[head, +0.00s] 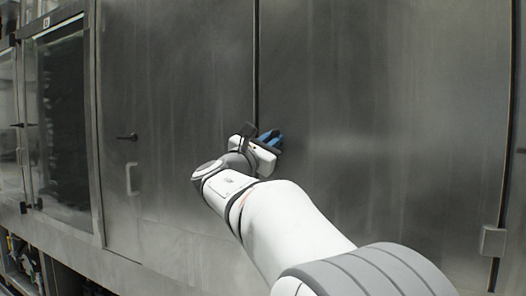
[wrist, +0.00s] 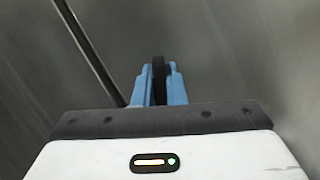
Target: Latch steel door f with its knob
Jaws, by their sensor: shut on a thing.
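A large plain steel door (head: 385,110) fills the right of the head view. It looks flush with the panel to its left, and a narrow dark seam (head: 256,60) runs between them. I see no letter on it. My gripper (head: 271,139) is at the door's left edge, just right of the seam. In the wrist view its blue fingers (wrist: 159,85) are shut on a black knob (wrist: 158,72), one finger on each side. The knob looks narrow and upright there. Its base and latch are hidden by the fingers.
A dark window door (head: 62,120) is farther left. A hinge block (head: 493,241) sits at the lower right. Open shelving shows at bottom left.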

